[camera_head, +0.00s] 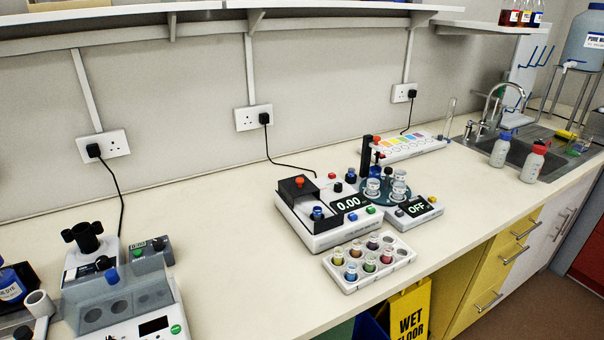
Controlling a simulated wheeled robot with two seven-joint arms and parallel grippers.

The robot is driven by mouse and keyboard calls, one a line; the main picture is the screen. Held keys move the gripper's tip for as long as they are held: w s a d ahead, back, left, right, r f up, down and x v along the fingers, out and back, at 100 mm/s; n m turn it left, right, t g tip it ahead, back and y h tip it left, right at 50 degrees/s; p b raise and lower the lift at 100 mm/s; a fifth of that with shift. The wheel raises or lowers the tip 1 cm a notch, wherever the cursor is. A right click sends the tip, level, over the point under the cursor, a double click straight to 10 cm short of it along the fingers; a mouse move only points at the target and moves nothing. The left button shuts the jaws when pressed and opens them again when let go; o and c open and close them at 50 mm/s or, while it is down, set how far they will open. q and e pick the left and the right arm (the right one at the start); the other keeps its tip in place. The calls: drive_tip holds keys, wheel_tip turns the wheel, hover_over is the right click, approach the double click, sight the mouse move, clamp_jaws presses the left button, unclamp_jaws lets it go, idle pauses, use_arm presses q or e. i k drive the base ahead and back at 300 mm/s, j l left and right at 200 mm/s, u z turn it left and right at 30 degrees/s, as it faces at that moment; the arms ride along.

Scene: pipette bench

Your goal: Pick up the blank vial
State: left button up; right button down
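Neither of my grippers is in view. A white vial rack (349,287) sits near the bench's front edge. It holds several small vials, among them a yellow one (338,257), a green one (370,263) and a red one (387,257). At least one hole on the rack's right side looks empty. No label is readable, so I cannot tell which vial is the blank. Clear glass vessels (399,189) stand on a round teal stand (378,199) behind the rack.
A device reading 0.00 (322,240) stands behind the rack, with a small OFF unit (425,212) to its right. A grey machine (130,305) is at front left. Bottles (500,151) stand by the sink (552,158). The bench between the machines is clear.

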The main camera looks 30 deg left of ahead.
sight(317, 210)
drive_tip(key=u, duration=1.05)
